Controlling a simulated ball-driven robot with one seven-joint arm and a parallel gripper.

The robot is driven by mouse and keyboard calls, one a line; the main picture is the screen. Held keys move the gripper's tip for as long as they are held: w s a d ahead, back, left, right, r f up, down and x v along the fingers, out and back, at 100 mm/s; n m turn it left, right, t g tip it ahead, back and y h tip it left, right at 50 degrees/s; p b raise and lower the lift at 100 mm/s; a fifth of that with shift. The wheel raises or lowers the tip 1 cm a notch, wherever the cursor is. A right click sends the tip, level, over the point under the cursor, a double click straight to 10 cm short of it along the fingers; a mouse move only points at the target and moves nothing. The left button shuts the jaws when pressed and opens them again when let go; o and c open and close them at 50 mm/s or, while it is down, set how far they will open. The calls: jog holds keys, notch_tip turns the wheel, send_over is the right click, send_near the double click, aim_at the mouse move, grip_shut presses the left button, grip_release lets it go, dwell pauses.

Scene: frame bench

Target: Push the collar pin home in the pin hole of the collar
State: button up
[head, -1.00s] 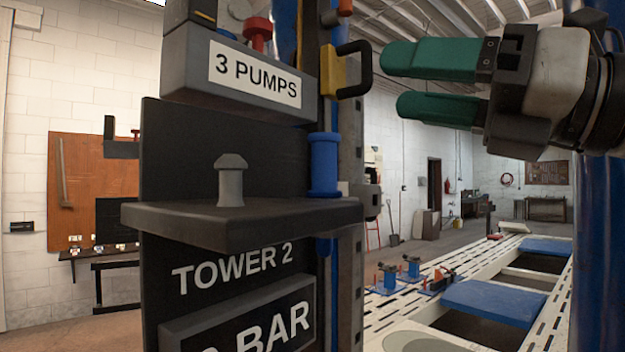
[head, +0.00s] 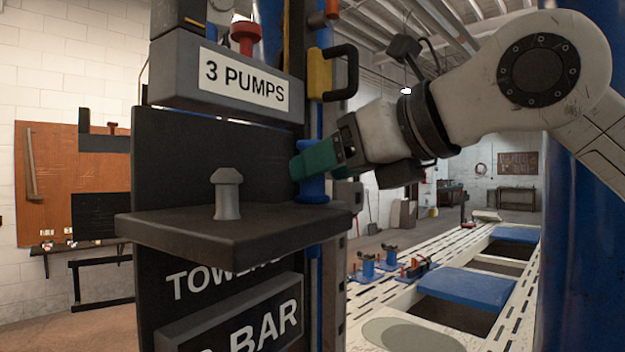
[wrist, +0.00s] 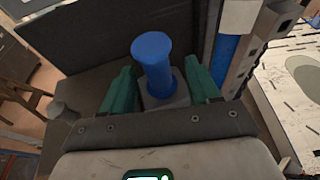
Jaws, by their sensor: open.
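A blue flanged cylinder (head: 313,188), which looks like the collar pin, stands at the right end of a dark shelf (head: 235,235). In the wrist view the blue cylinder (wrist: 152,62) rises from a small grey block (wrist: 168,101), perhaps the collar; no hole shows. My gripper (head: 300,165) is at the cylinder, its green fingers partly hiding it in the head view. In the wrist view my gripper (wrist: 158,75) is open, with one finger on each side of the cylinder; I cannot tell whether they touch it.
A grey mushroom-headed peg (head: 228,195) stands on the shelf left of my gripper. A box labelled 3 PUMPS (head: 235,85) and a yellow bracket with a black handle (head: 335,73) are above. A slotted bench (head: 440,275) lies lower right.

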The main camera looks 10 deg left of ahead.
jog(key=p+x, duration=0.2)
jog(key=x, duration=0.1)
jog(key=shift+w+a+r, duration=0.1)
jog(key=shift+a, duration=0.25)
jog(key=shift+w+a+f, duration=0.25)
jog(key=shift+a+f, duration=0.05)
jog(key=shift+a, duration=0.05)
jog(key=shift+c, duration=0.4)
grip_shut()
